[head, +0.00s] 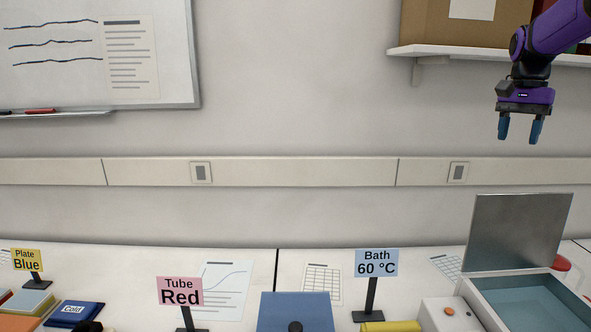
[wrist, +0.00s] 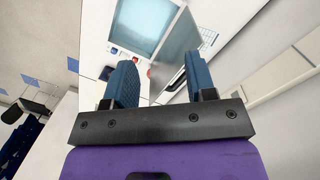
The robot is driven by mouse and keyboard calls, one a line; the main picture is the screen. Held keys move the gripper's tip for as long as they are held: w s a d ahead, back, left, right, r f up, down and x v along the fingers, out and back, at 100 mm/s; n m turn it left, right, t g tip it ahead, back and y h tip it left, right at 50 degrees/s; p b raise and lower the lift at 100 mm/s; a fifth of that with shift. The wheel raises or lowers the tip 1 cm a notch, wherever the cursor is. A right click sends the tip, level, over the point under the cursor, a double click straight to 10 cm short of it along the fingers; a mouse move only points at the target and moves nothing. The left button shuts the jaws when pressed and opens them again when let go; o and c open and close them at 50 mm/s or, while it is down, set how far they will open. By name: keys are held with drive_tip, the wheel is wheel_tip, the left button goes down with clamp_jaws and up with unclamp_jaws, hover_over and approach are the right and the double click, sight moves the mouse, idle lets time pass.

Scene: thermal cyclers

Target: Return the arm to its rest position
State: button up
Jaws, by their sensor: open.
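My gripper (head: 521,131) is purple and black with blue fingers. It hangs at the upper right of the head view, fingers pointing down, in the air in front of the wall and shelf. Its two fingers are apart with nothing between them. In the wrist view my gripper (wrist: 160,85) also shows open and empty. The water bath (head: 530,297), with its grey lid (head: 520,232) standing up, is on the bench well below my gripper. The bath also shows beyond the fingers in the wrist view (wrist: 145,28).
A white shelf (head: 480,53) carrying a cardboard box (head: 460,22) is beside my gripper. On the bench stand the Bath sign (head: 376,263), Tube Red sign (head: 180,292), Plate Blue sign (head: 27,260) and a blue box (head: 296,311). The air left of my gripper is clear.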

drive_tip(key=s+a+n+t, duration=0.2)
drive_tip(key=s+a+n, duration=0.1)
drive_tip(key=s+a, duration=0.4)
drive_tip(key=s+a+n+t, duration=0.25)
drive_tip(key=s+a, duration=0.25)
drive_tip(key=s, duration=0.4)
drive_tip(key=s+a+f+n+t, duration=0.1)
drive_tip(key=s+a+f+n, duration=0.1)
drive_tip(key=s, duration=0.4)
drive_tip(key=s+a+f+n+t, duration=0.1)
drive_tip(key=s+a+f+n, duration=0.2)
drive_tip(key=s, duration=0.4)
drive_tip(key=shift+a+f, duration=0.4)
drive_tip(key=shift+f, duration=0.15)
